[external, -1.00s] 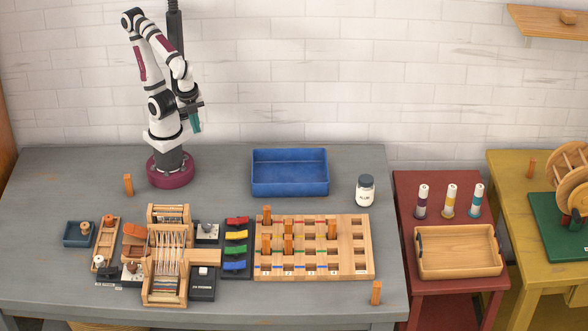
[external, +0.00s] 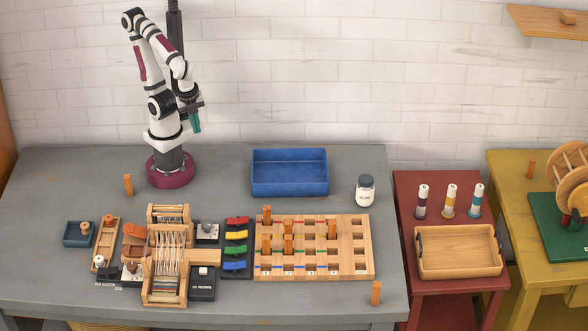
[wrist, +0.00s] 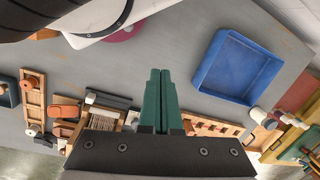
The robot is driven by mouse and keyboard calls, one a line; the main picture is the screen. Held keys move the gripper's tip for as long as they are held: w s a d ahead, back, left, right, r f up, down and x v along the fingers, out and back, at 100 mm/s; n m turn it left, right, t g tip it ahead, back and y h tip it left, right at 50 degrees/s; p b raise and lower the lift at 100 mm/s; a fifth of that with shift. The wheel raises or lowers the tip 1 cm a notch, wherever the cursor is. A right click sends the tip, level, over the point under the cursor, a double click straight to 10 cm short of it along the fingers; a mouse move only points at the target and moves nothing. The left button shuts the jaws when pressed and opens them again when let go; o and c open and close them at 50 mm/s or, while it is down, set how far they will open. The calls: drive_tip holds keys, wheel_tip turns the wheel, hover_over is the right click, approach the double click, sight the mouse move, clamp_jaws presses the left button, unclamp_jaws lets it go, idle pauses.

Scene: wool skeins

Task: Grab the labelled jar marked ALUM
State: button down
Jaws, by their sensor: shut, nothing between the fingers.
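A white jar (external: 365,191) with a dark grey lid and a small label stands upright on the grey table, right of the blue tray, in the external view. The label is too small to read. In the wrist view a small pale jar-like shape (wrist: 257,115) shows beside the blue tray's corner. My gripper (external: 196,128) has green fingers and is raised above the back left of the table, far from the jar. In the wrist view its fingers (wrist: 160,75) lie together with nothing between them.
A blue tray (external: 290,192) stands left of the jar at the back. A wooden peg rack (external: 362,262) with orange blocks lies in front. A small loom (external: 165,290) and coloured skeins (external: 236,235) are further left. An orange block (external: 376,292) stands near the front right edge.

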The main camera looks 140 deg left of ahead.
sight(362, 178)
drive_tip(key=shift+c, duration=0.4)
unclamp_jaws()
drive_tip(key=w+d+f+n+t+h, duration=0.1)
drive_tip(key=w+f+n+t, duration=0.1)
drive_tip(key=w, duration=0.8)
drive_tip(key=w+f+n+t+h, duration=0.1)
drive_tip(key=w+f+n+t, duration=0.15)
drive_tip(key=w, duration=0.65)
drive_tip(key=w+a+f+n+t+y, duration=0.1)
drive_tip(key=w+a+n+t+y, duration=0.1)
drive_tip(key=w+a, duration=0.35)
drive_tip(key=w+a+f+n+t+y, duration=0.1)
drive_tip(key=w+a+f+n+t, duration=0.15)
drive_tip(key=w, duration=0.55)
drive_tip(key=w+a+f+n+y, duration=0.2)
drive_tip(key=a, duration=0.4)
drive_tip(key=w+a+f+n+t+y, duration=0.1)
drive_tip(key=w+a+y, duration=0.2)
drive_tip(key=a, duration=0.4)
drive_tip(key=w+a+f+n+y, duration=0.2)
drive_tip(key=a, duration=0.5)
drive_tip(key=shift+w+a+f+n+t+y, duration=0.25)
drive_tip(key=shift+f+n+t+y, duration=0.05)
drive_tip(key=x, duration=0.6)
drive_tip(key=shift+s+a, duration=0.2)
